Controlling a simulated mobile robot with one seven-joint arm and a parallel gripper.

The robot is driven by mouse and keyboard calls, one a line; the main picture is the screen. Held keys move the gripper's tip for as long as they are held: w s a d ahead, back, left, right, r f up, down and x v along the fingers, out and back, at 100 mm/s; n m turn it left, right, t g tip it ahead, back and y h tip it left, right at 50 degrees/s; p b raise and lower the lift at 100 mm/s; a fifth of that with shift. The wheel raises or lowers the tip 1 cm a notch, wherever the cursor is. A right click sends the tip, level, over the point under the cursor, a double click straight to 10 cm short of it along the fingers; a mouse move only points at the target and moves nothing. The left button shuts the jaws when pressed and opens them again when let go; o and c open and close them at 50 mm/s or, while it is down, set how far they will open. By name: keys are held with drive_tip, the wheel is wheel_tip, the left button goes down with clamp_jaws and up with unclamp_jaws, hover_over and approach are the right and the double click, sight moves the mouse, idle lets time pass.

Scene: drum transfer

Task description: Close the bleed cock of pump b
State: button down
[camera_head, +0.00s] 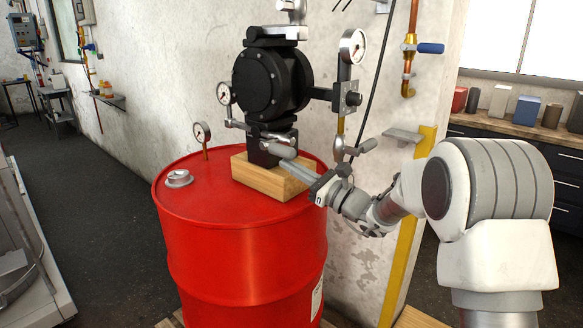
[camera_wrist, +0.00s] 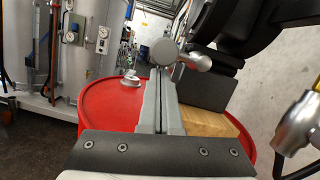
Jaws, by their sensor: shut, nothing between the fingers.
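The black pump (camera_head: 272,82) stands on a wooden block (camera_head: 268,178) on the red drum (camera_head: 240,228). No label naming it pump b is readable. A small grey cock with a rounded handle (camera_head: 284,152) sits low on the pump's front. In the wrist view its grey round end (camera_wrist: 163,50) and stubby lever (camera_wrist: 197,62) show just beyond my fingertips. My gripper (camera_head: 283,165) is shut and empty, its fingers pointing at the cock from the right. In the wrist view the fingertips (camera_wrist: 160,72) overlap the cock's lower edge; I cannot tell whether they touch.
Pressure gauges stand around the pump, one (camera_head: 202,132) on the drum top and a larger one (camera_head: 352,46) on a pipe at right. A white bung cap (camera_head: 178,178) is on the drum. A blue-handled valve (camera_head: 430,48) is on the wall.

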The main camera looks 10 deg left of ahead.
drive_tip(key=shift+d+r+p, duration=0.1)
drive_tip(key=shift+r+p, duration=0.2)
drive_tip(key=shift+p, duration=0.25)
